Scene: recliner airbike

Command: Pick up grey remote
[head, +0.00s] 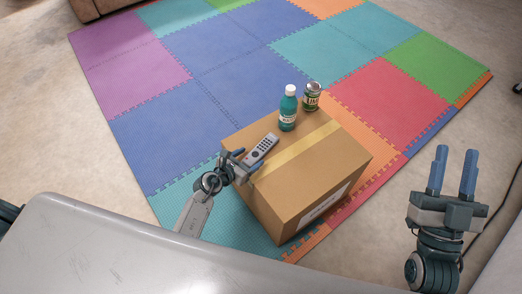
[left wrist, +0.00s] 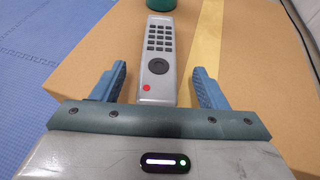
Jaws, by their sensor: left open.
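The grey remote (head: 262,147) lies on top of the cardboard box, its buttons facing up. In the left wrist view the remote (left wrist: 159,55) points away from me, with its near end, marked by a red button, between the fingers. My left gripper (head: 246,163) is at the box's left edge, right by the remote's near end. In the left wrist view the left gripper (left wrist: 160,88) is open, with a gap between each finger and the remote. My right gripper (head: 453,172) is open and empty, off to the right of the box with its fingers pointing up.
The cardboard box (head: 325,172) stands on a coloured foam mat (head: 140,125). A teal bottle (head: 288,110) and a dark can (head: 311,97) stand at the box's far edge, beyond the remote. Bare carpet (head: 390,215) lies between the box and my right arm.

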